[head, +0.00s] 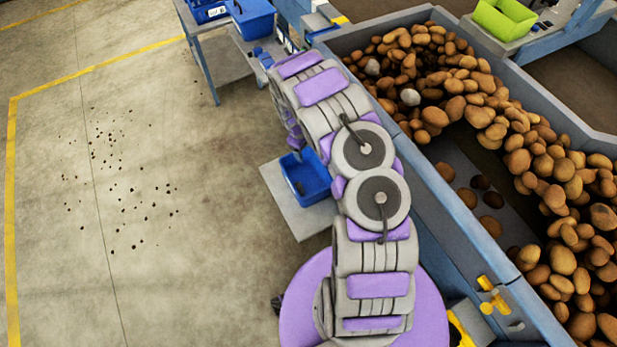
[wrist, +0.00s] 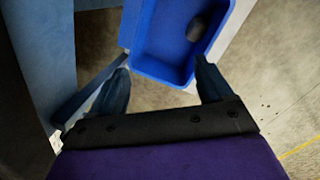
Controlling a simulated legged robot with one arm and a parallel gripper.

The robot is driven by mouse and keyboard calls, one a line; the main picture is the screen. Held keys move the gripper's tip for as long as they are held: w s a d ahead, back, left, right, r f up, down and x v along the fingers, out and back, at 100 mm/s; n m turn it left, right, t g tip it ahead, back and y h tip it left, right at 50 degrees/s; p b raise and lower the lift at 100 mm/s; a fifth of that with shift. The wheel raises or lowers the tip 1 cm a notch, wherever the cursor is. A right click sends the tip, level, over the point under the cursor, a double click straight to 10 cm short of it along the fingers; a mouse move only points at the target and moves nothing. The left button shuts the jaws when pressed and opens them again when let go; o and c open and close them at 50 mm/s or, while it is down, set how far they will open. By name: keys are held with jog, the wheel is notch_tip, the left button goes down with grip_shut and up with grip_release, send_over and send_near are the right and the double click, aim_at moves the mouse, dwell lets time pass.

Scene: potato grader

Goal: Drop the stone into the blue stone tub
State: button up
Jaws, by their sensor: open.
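The blue stone tub (head: 305,175) stands on a grey plate beside the grader, partly covered by my arm in the head view. In the wrist view the blue tub (wrist: 168,72) lies just beyond the fingertips. A dark grey rounded stone (wrist: 196,27) is inside it, against the right side. My gripper (wrist: 162,68) is open with nothing between its fingers, over the near end of the tub. The head view does not show the gripper clearly behind the arm. Two pale stones, one near the back (head: 372,67) and one nearer (head: 410,97), lie among the potatoes.
The grader's long blue side wall (head: 455,215) runs along the right of my arm, with many potatoes (head: 560,190) inside. Other blue bins (head: 252,18) stand on a table at the back. A green bin (head: 505,18) is at the far right. The left floor (head: 130,260) is open, with scattered dark bits.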

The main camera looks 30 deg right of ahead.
notch_tip(320, 180, up, 11)
jog(key=a+p, duration=0.1)
jog(key=shift+p, duration=0.35)
jog(key=shift+d+f, duration=0.1)
jog(key=shift+d, duration=0.1)
jog(key=s+a+r+m, duration=0.2)
jog(key=s+r, duration=0.5)
jog(key=r, duration=0.3)
jog(key=s+a+r+m, duration=0.2)
jog(key=s+r, duration=0.4)
jog(key=r, duration=0.5)
jog(key=s+a+r, duration=0.3)
jog(key=s, duration=0.6)
jog(key=s+a+r+m+g+y, duration=0.1)
jog(key=s+a+r, duration=0.2)
jog(key=s, duration=0.6)
jog(key=s+a+r+m+y, duration=0.1)
jog(key=s+a+r, duration=0.2)
jog(key=s, duration=0.6)
jog(key=shift+s+a+g, duration=0.15)
jog(key=shift+a+g, duration=0.15)
